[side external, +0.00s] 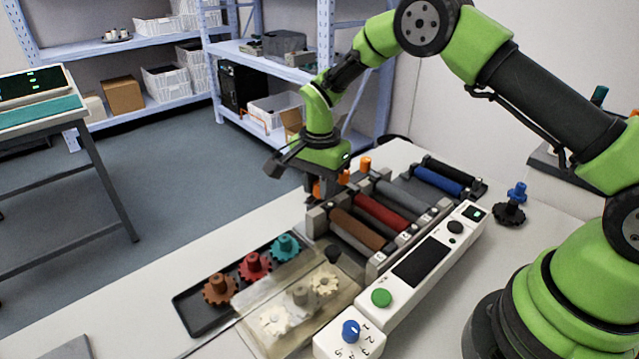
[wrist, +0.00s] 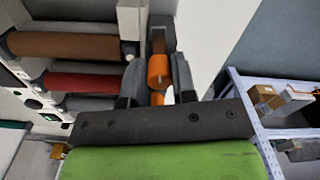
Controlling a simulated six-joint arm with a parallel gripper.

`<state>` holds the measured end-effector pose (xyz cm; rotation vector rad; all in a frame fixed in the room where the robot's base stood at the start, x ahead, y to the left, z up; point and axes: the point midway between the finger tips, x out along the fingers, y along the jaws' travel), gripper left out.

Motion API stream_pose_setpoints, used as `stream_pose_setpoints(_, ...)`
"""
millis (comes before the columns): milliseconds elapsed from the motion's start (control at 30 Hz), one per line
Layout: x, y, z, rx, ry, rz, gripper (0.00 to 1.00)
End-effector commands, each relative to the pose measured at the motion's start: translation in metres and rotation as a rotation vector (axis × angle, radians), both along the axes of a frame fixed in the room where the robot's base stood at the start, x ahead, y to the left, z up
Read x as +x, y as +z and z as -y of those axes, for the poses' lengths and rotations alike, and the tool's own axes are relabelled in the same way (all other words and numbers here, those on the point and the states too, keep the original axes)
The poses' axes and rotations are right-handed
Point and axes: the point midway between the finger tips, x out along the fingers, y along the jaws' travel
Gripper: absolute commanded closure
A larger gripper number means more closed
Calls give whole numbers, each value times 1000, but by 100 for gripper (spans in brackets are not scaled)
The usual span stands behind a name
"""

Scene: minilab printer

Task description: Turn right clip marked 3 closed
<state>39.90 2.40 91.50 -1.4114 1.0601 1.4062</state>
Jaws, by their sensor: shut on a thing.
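My gripper (side external: 319,180) points down at the far-left end of the roller unit, beside the brown roller (side external: 357,229). In the wrist view its two dark fingers (wrist: 158,86) stand on either side of an orange clip (wrist: 158,71) and are shut on it. The clip's lower part lies between the fingers. In the side view the gripper partly hides this clip. Another orange clip (side external: 365,163) stands upright farther back along the same side. I cannot read a number 3 on any clip.
A red roller (side external: 381,213), a grey roller (side external: 403,197) and a blue roller (side external: 438,181) lie behind the brown one. The control panel (side external: 421,262) runs along the near side. A black tray (side external: 188,308) with gears and a clear cover (side external: 255,297) are at the front left.

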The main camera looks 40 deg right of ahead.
Motion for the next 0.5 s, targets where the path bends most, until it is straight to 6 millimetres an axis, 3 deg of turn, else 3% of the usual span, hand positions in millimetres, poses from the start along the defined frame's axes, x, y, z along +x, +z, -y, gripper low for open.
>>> stream_pose_setpoints(500, 0, 0, 0, -2, 464, 1, 99)
